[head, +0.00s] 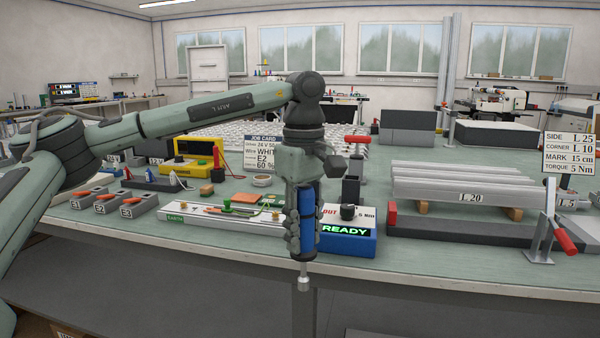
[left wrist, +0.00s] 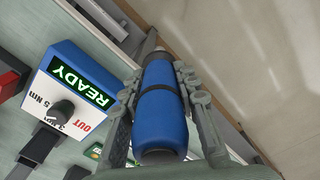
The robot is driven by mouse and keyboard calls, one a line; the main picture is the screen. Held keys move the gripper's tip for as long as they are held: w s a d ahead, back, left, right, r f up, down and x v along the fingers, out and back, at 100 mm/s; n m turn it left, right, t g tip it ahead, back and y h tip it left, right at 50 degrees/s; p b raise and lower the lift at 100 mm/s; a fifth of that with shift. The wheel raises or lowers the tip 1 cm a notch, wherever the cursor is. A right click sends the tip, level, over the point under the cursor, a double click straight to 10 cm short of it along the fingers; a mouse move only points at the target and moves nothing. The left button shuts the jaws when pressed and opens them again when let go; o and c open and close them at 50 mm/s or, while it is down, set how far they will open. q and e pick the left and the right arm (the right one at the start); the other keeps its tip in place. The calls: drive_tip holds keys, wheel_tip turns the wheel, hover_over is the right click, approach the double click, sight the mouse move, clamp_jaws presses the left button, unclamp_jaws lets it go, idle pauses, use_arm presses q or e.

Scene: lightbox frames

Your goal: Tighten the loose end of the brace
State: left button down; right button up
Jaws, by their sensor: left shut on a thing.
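My left gripper (head: 304,228) is shut on a blue powered screwdriver (head: 307,205) with a metal socket tip (head: 303,284). It holds the driver upright, tip down, in front of the bench's front edge. In the left wrist view the blue driver body (left wrist: 160,105) sits between the fingers. A blue control box (head: 348,246) stands just right of the driver. Its display reads READY and its black knob (head: 348,212) has 5 Nm printed beside it. It also shows in the left wrist view (left wrist: 105,67). I cannot make out which part is the brace. My right gripper is not in view.
Grey aluminium profiles marked L 20 (head: 456,187) lie on the right, near a red-handled clamp (head: 564,236). A sign (head: 570,152) gives torque 5 Nm. A white tray (head: 215,218), a job card (head: 262,150) and labelled grey bins (head: 123,202) stand left.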

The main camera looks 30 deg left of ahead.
use_arm(q)
drive_tip(key=s+d+f+m, duration=0.2)
drive_tip(key=f+m, duration=0.3)
drive_tip(key=f, duration=0.5)
drive_tip(key=s+d+f+m, duration=0.3)
drive_tip(key=s+f+m, duration=0.1)
drive_tip(key=f, duration=0.7)
drive_tip(key=s+d+f+m, duration=0.3)
drive_tip(key=f+m, duration=0.2)
drive_tip(key=f, duration=0.6)
drive_tip(key=shift+f+m, duration=0.15)
drive_tip(key=shift+m, duration=0.25)
